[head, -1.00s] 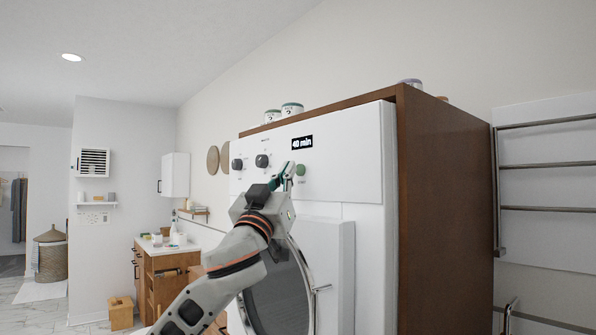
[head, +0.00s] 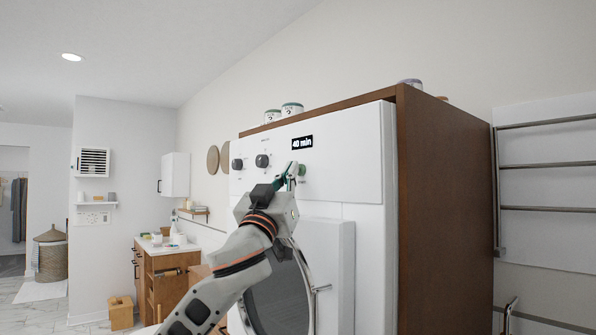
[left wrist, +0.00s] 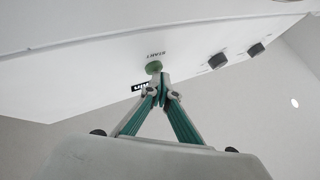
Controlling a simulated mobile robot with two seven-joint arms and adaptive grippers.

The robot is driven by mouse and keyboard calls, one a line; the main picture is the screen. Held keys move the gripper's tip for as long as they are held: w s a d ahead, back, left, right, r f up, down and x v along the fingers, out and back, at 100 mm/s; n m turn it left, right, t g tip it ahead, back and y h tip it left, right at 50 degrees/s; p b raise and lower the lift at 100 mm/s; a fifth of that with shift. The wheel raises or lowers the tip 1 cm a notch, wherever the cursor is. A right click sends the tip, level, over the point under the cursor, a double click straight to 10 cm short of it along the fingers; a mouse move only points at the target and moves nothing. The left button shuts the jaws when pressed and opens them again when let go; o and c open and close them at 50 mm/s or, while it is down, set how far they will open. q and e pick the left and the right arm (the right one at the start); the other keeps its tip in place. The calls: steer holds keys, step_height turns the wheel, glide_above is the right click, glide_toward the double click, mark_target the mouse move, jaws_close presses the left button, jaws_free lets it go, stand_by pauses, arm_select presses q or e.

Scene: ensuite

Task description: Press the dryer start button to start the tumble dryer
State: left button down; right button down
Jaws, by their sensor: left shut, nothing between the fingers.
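The tumble dryer (head: 345,180) is white and stands in a brown wooden surround. Its display (head: 302,142) reads "40 min". The round green start button (head: 302,170) is below the display, partly hidden by my left gripper (head: 291,168). In the left wrist view the start button (left wrist: 155,67) sits under the label START, right at the tips of my left gripper (left wrist: 159,80). The fingers are shut with nothing between them. The tips look at or very near the button; I cannot tell whether they touch. My right gripper is not in view.
Two dark knobs (head: 262,161) are left of the button on the panel. The dryer door (head: 280,295) is below, behind my left arm. Jars (head: 291,110) stand on top of the surround. A towel rail (head: 545,165) is on the right wall.

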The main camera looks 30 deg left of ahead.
stand_by(0.4)
arm_select(q)
steer(key=shift+s+a, duration=0.3)
steer(key=shift+s, duration=0.45)
steer(key=shift+s, duration=0.1)
steer(key=s, duration=0.1)
steer(key=s+a+p, duration=0.1)
steer(key=s, duration=0.1)
steer(key=s+a, duration=0.1)
steer(key=s, duration=0.1)
steer(key=shift+s+a, duration=0.2)
steer(key=shift+f, duration=0.1)
stand_by(0.6)
